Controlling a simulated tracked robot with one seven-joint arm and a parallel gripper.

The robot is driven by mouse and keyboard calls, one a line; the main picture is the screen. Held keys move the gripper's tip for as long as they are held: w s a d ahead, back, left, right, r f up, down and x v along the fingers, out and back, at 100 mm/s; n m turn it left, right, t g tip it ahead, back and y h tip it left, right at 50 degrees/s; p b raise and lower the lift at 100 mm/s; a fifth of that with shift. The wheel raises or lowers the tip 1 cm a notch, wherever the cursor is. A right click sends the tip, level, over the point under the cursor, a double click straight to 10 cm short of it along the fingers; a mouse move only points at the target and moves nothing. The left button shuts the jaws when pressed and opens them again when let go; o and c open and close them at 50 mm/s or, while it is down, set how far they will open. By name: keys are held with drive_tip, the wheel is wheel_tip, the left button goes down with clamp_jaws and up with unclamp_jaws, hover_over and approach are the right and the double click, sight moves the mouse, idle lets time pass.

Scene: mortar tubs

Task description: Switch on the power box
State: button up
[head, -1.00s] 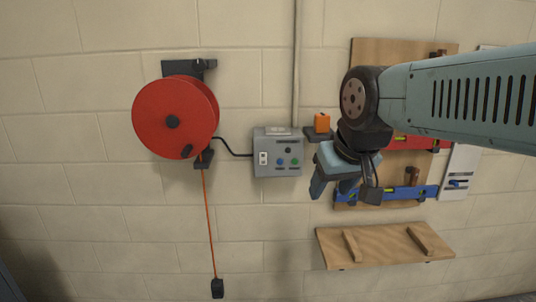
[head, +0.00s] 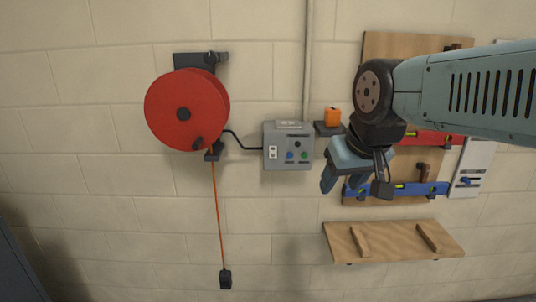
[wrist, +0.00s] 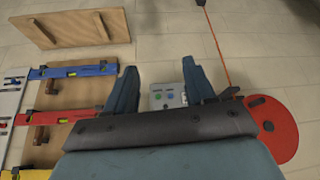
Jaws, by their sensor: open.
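The power box (head: 289,146) is a grey box on the block wall in the head view, with a white switch plate (head: 273,152) at its left, a black knob (head: 297,144), and blue and green buttons (head: 297,155). My gripper (head: 340,186) is open and empty, to the right of the box and a little lower in the picture. In the wrist view the power box (wrist: 168,96) shows between my two fingers (wrist: 160,85), partly hidden by the gripper body. I cannot tell the switch's position.
A red cable reel (head: 186,110) hangs left of the box, with an orange cord (head: 218,220) below it. An orange block (head: 332,117) sits on a small shelf. Boards with red and blue levels (head: 430,188) are at the right, above a wooden shelf (head: 393,241).

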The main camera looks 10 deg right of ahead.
drive_tip(key=shift+w+r, duration=0.2)
drive_tip(key=shift+w, duration=0.1)
drive_tip(key=shift+c, duration=1.4)
drive_tip(key=w+n, duration=0.1)
drive_tip(key=w, duration=0.1)
drive_tip(key=w+r+n, duration=0.1)
drive_tip(key=w, duration=0.1)
drive_tip(key=w+a+n, duration=0.1)
drive_tip(key=shift+w+r+n, duration=0.4)
drive_tip(key=c, duration=0.6)
drive_tip(key=w+n, duration=0.1)
drive_tip(key=w, duration=0.1)
drive_tip(key=w+a+n, duration=0.1)
drive_tip(key=w, duration=0.1)
drive_tip(key=w+r+n+g, duration=0.1)
drive_tip(key=w+n, duration=0.1)
drive_tip(key=w, duration=0.1)
drive_tip(key=shift+a, duration=0.15)
clamp_jaws()
drive_tip(key=w+a+f+n, duration=0.1)
drive_tip(key=w+a+n, duration=0.1)
drive_tip(key=w+n, duration=0.2)
drive_tip(key=w+a+f+n, duration=0.1)
drive_tip(key=w+n, duration=0.3)
drive_tip(key=w, duration=0.6)
drive_tip(key=shift+w+a+f+g+h, duration=0.2)
drive_tip(key=shift+w+a+g+h, duration=0.15)
drive_tip(key=shift+a, duration=0.4)
